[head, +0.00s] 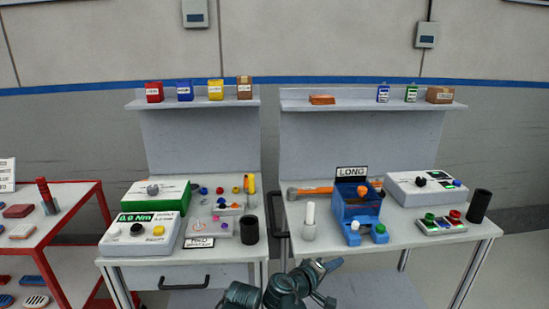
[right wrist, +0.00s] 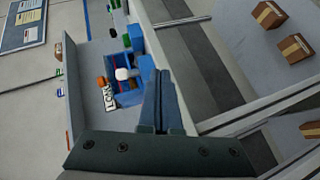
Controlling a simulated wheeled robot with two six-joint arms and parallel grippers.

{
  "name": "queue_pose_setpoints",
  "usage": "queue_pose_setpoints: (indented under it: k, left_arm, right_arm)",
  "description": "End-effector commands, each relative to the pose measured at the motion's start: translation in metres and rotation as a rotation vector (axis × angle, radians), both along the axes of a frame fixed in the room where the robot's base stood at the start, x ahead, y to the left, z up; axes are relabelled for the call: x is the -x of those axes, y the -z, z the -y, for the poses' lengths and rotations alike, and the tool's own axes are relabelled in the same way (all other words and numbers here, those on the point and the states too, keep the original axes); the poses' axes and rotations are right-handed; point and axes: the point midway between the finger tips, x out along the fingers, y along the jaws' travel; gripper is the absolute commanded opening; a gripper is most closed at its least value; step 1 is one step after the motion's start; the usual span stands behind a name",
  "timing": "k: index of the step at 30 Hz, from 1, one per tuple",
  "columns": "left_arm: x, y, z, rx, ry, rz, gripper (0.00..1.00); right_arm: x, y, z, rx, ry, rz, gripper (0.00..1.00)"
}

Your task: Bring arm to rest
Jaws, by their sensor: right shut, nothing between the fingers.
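My right gripper (head: 326,266) shows at the bottom middle of the head view, in front of the right workbench's near edge. It is shut and empty. In the right wrist view its fingers (right wrist: 161,92) lie together, pointing toward the blue module with the LONG sign. That blue module (head: 352,212) stands on the right workbench (head: 415,240); it also shows in the right wrist view (right wrist: 128,97), turned on its side. My left gripper is in neither view.
The left workbench (head: 225,256) holds a 0.0 Nm box (head: 140,232), a green-sided box (head: 155,197) and a black cup (head: 249,230). Black cylinder (head: 479,206) and grey control box (head: 427,188) stand on the right bench. A red cart (head: 50,255) stands at far left.

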Motion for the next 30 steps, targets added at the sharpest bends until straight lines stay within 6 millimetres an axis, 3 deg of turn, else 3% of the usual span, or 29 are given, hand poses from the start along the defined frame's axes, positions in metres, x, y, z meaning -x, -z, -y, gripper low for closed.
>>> queue_pose_setpoints:
  k: [1, 5, 12, 19, 30]
  left_arm:
    - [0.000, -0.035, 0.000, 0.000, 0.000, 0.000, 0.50]
    - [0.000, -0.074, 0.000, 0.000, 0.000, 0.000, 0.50]
    - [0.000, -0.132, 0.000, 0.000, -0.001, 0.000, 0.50]
    - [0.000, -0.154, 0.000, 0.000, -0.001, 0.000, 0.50]
    - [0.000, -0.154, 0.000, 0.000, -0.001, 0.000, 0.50]
  right_arm:
    - [0.011, -0.012, -0.004, -0.095, 0.030, -0.058, 0.00]
    - [0.045, 0.004, -0.027, -0.339, 0.097, -0.231, 0.00]
    - [0.110, 0.008, -0.096, -0.720, 0.152, -0.557, 0.00]
    - [0.146, -0.001, -0.139, -0.898, 0.149, -0.733, 0.00]
    - [0.151, 0.000, -0.145, -0.924, 0.146, -0.759, 0.00]
